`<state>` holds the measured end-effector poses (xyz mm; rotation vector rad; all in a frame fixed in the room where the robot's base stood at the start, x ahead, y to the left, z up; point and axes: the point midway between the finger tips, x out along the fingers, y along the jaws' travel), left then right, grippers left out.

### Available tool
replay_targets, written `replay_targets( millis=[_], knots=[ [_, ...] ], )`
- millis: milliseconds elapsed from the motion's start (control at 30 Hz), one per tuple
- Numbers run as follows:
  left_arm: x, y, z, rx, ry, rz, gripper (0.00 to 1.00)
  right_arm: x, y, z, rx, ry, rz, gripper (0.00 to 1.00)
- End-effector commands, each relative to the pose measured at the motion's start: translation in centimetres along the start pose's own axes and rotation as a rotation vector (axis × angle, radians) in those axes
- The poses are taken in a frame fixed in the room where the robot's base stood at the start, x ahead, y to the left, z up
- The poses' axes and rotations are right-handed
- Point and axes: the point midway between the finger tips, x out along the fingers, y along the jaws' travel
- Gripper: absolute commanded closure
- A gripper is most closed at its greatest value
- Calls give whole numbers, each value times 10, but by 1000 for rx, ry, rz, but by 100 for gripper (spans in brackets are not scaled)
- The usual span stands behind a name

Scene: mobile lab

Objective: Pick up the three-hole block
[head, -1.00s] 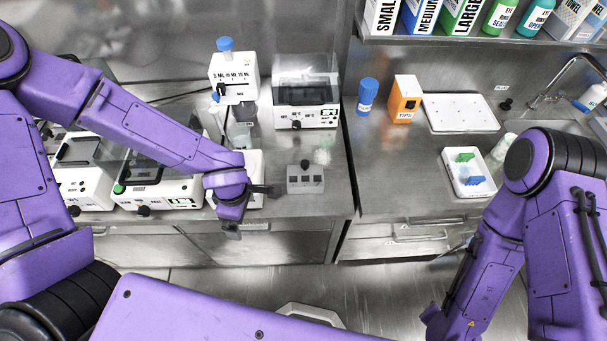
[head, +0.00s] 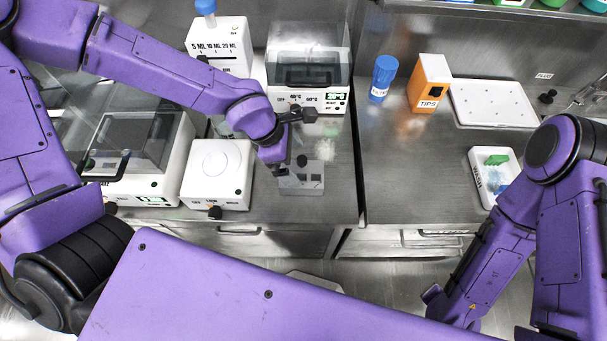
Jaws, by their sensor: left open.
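The three-hole block (head: 302,183) is a small grey block with dark square holes in its top. It stands on the steel counter near its front edge, right of the white hotplate-like device. A small dark knob shows at its back. My left gripper (head: 292,143) is open and empty, just above and behind the block in the picture, with its dark fingers spread. The lower finger is close to the block's left back corner; whether they touch I cannot tell. My right arm (head: 505,230) shows at the right, but its gripper is out of view.
The white device (head: 218,175) stands close left of the block. A lidded heater (head: 307,75) is behind it. On the right counter are a blue bottle (head: 383,78), an orange tips box (head: 429,85), a white tray (head: 490,103) and a small bin (head: 481,180). Counter right of the block is clear.

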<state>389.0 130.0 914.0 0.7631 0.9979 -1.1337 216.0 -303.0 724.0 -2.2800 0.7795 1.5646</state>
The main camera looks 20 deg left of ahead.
Motion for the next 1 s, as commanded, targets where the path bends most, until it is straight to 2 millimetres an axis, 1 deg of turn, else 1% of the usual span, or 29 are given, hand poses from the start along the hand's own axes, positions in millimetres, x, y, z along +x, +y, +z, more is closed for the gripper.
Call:
replay_targets(
  millis=[67, 200, 300, 400, 600, 667, 700, 767, 800, 833, 867, 1000],
  knots=[
    [10, -1, -3, 0, 4, -1, 0, 2, 0, 1, 0, 0, 0, 57],
    [35, -4, -11, 4, 7, -2, 0, 5, -1, 2, 0, 1, -1, 57],
    [51, -4, -11, 4, 4, -2, 0, 9, -1, 3, 0, 1, -1, 57],
    [56, -4, -9, 4, 1, -1, 0, 9, -1, 4, 0, 1, -1, 57],
    [56, -4, -9, 3, 0, -1, 0, 9, -1, 3, 0, 1, -1, 57],
    [56, -4, -9, 3, 0, -1, 20, 9, -1, 3, 0, 1, -1, 57],
    [56, -4, -9, 3, 0, -1, 33, 9, -1, 3, 0, 1, -1, 57],
    [56, -4, -9, 3, 0, -2, 52, 9, -1, 3, 0, 1, -1, 57],
    [56, -4, -9, 3, 0, -2, 65, 9, -1, 3, 0, 1, -1, 57],
    [56, -4, -9, 3, 0, -2, 75, 9, -1, 3, 0, 1, -1, 57],
    [55, -3, -8, 4, -2, 0, 80, 8, -1, 3, 0, 1, -1, 57],
    [55, -3, -8, 4, -2, 0, 80, 8, -1, 3, 0, 1, -1, 57]
  ],
)
